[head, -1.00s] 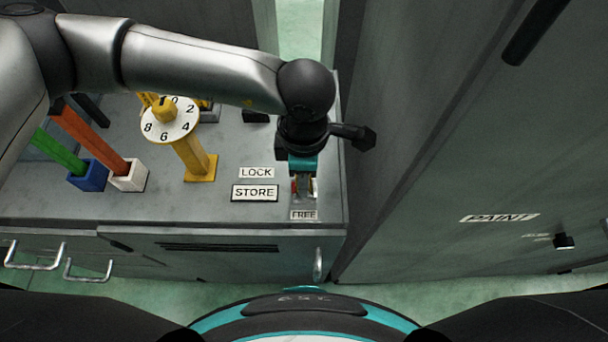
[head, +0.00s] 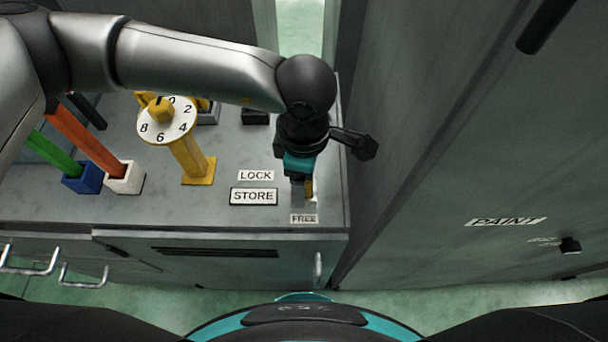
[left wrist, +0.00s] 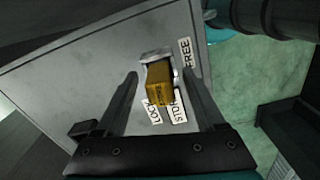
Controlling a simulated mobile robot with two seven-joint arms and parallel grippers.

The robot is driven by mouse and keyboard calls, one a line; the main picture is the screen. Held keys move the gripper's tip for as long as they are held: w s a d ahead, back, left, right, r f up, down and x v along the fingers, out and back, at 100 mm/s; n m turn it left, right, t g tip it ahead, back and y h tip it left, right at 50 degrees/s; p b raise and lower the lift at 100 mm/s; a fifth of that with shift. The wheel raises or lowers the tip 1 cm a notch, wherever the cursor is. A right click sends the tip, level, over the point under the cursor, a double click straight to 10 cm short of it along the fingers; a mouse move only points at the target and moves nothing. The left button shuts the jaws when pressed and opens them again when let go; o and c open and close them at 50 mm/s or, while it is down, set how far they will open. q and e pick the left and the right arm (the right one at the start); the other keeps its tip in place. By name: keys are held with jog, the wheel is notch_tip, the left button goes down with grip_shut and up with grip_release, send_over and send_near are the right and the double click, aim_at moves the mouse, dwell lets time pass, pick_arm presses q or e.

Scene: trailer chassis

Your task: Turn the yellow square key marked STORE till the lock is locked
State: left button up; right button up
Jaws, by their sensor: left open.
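The yellow square key (left wrist: 158,85) stands in a grey metal lock (left wrist: 155,57) on the bench top. In the left wrist view my left gripper (left wrist: 160,74) is open, with one finger on each side of the key and gaps showing. My right gripper is out of view.
A yellow post with a numbered white dial (head: 167,122) stands to the left. Green (head: 52,154) and orange (head: 83,142) bars rise from blue and white sockets farther left. A tall grey cabinet marked PAINT (head: 505,221) stands close on the right.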

pick_arm(q)
notch_tip(320, 180, up, 12)
dwell(0.6)
